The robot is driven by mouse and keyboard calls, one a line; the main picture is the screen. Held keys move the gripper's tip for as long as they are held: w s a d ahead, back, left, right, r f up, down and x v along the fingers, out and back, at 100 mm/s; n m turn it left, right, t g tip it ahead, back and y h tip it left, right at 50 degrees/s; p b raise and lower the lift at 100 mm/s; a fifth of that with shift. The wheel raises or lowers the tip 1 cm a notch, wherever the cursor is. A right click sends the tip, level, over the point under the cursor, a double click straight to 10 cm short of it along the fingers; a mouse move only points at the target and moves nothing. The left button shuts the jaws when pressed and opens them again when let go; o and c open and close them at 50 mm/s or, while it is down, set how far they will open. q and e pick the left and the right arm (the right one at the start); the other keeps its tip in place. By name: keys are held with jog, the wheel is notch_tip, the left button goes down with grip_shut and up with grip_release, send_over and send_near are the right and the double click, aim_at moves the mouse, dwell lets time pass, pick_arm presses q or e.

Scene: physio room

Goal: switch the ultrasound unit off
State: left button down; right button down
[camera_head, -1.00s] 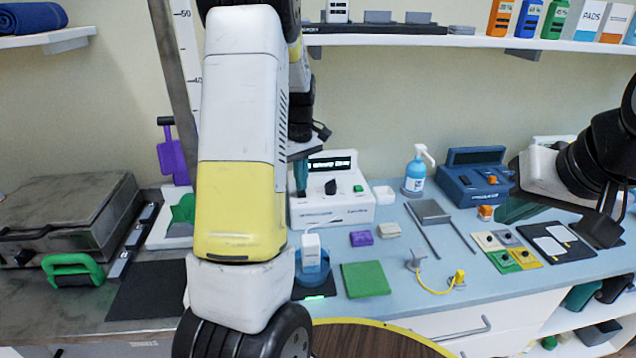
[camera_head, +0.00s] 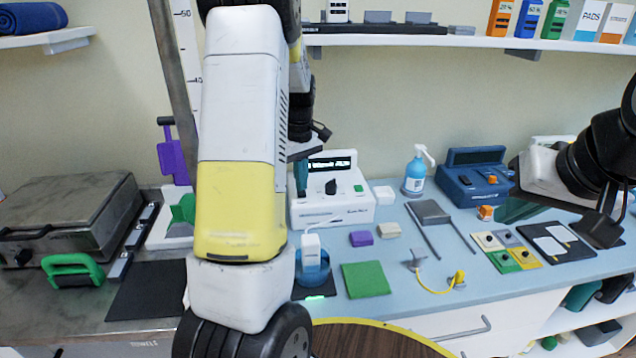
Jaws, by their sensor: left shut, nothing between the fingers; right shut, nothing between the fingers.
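The ultrasound unit appears to be the white box (camera_head: 338,210) at the back of the blue counter. It has a lit dark display on top, a black knob (camera_head: 331,187) and a green button (camera_head: 358,188). My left gripper (camera_head: 301,176) is shut and empty, with its teal fingertips at the unit's upper left, left of the knob. I cannot tell whether they touch the unit. My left arm hides part of the counter to its left. My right gripper (camera_head: 519,210) is shut and empty above the counter's right side, partly hidden by its arm.
A blue device (camera_head: 474,183) and a pump bottle (camera_head: 415,173) stand right of the unit. A white probe (camera_head: 311,250) stands in a blue cup in front. A green pad (camera_head: 365,280) and small coloured blocks lie nearby. A shelf (camera_head: 460,40) runs above.

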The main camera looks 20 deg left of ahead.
aim_at(303, 194)
pick_arm(q)
jog(key=shift+f, duration=0.85)
dwell(0.3)
jog(key=shift+r, duration=3.5)
jog(key=s+d+r+m+t+h, duration=0.25)
jog(key=s+d+r+m, duration=0.45)
jog(key=s+r, duration=0.4)
jog(key=s+d+m+t, duration=0.3)
jog(key=s+d, duration=0.3)
jog(key=s, duration=0.7)
jog(key=shift+r+m+t, duration=0.35)
jog(key=shift+m, duration=0.55)
